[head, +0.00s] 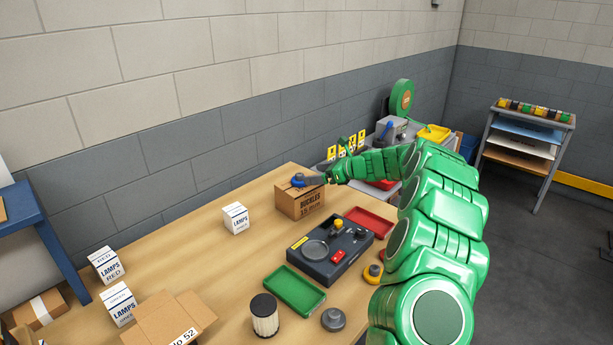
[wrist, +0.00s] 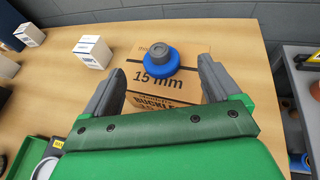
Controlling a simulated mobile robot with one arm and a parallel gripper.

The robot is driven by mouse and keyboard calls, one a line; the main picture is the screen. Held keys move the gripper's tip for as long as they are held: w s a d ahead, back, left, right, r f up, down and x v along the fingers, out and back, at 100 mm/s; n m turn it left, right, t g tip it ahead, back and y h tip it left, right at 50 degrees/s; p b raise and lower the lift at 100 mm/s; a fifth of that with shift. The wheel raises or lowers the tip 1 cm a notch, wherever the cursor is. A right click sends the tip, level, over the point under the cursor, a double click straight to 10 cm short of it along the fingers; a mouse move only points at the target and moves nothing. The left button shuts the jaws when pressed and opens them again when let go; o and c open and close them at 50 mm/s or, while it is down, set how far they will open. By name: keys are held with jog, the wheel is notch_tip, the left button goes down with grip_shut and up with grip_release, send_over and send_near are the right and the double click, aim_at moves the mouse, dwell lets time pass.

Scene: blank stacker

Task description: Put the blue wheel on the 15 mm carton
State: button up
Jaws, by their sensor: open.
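The blue wheel (wrist: 157,62), a blue disc with a grey hub, rests on top of the 15 mm carton (wrist: 183,85), toward its far edge in the wrist view. In the head view the wheel (head: 299,181) shows on the brown carton (head: 302,204), which is printed "BUCKLES 15 mm". My gripper (wrist: 156,80) is open, with its fingers apart on the near side of the wheel and nothing between them. In the head view my gripper (head: 324,178) is just right of the wheel, at about the carton's top.
A white lamps box (head: 236,218) stands left of the carton. A dark tray (head: 334,249) with a yellow knob lies in front, between a red tray (head: 369,222) and a green tray (head: 295,290).

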jog(key=shift+v, duration=2.3)
jog(key=s+a+r+n+g, duration=0.3)
jog(key=s+a+r+n, duration=0.35)
jog(key=s+a, duration=0.4)
jog(key=s+a+r+n+g+h, duration=0.15)
jog(key=s+n, duration=0.25)
jog(key=s, duration=0.6)
jog(key=s+a+r+n+g+h, duration=0.1)
jog(key=s+n+g+h, duration=0.15)
jog(key=s, duration=0.75)
jog(key=s+d+f+n+h, duration=0.1)
jog(key=s+d, duration=0.4)
jog(key=s, duration=0.6)
jog(key=s+d+f+n+g+h, duration=0.1)
jog(key=s+d+n+h, duration=0.3)
jog(key=s, duration=0.7)
jog(key=s+d+f+n+h, duration=0.2)
jog(key=s+d+n, duration=0.3)
jog(key=s, duration=0.7)
jog(key=shift+d+f+n+g+h, duration=0.3)
jog(key=shift+d+f+n, duration=0.1)
jog(key=shift+f+n, duration=0.1)
